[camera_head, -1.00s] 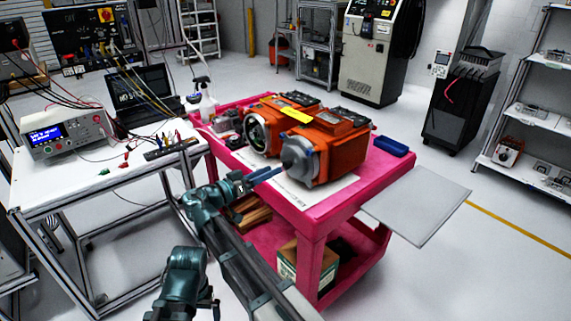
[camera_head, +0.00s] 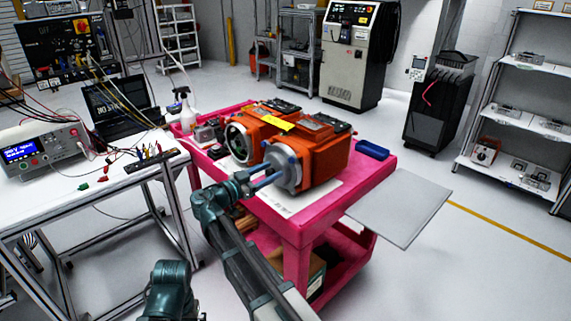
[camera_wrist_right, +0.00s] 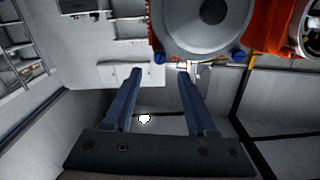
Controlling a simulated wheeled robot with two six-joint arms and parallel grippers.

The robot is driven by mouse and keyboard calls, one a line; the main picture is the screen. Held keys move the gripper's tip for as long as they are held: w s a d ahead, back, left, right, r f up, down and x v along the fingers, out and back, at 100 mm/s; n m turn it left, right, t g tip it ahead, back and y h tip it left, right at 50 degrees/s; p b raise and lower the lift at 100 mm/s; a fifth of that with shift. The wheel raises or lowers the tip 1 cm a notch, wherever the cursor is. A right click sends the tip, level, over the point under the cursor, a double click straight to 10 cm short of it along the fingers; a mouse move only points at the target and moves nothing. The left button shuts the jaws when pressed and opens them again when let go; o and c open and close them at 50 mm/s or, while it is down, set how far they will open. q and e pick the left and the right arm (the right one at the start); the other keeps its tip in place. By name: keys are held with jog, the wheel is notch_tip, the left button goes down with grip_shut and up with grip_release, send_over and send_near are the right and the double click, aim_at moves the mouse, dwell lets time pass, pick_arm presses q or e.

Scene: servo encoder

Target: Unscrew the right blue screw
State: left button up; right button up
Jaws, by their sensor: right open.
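An orange motor (camera_head: 322,158) with a round grey encoder cover (camera_head: 283,172) on its front lies on the pink cart. The cover also shows in the right wrist view (camera_wrist_right: 205,22). There, one blue screw (camera_wrist_right: 158,57) sits at the cover's lower left edge and another blue screw (camera_wrist_right: 239,57) at its lower right. My right gripper (camera_head: 273,173) is open, with its blue fingers pointing at the cover. In the wrist view, the left screw shows between the fingertips (camera_wrist_right: 161,70); the exact gap in depth cannot be told. My left gripper is out of view.
A second orange motor (camera_head: 243,137) stands close at the left. A white bench (camera_head: 85,192) with instruments stands left. A grey panel (camera_head: 405,215) juts out right.

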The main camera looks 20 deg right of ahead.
aim_at(290, 161)
jog(key=x, duration=0.7)
grip_shut()
dwell(0.3)
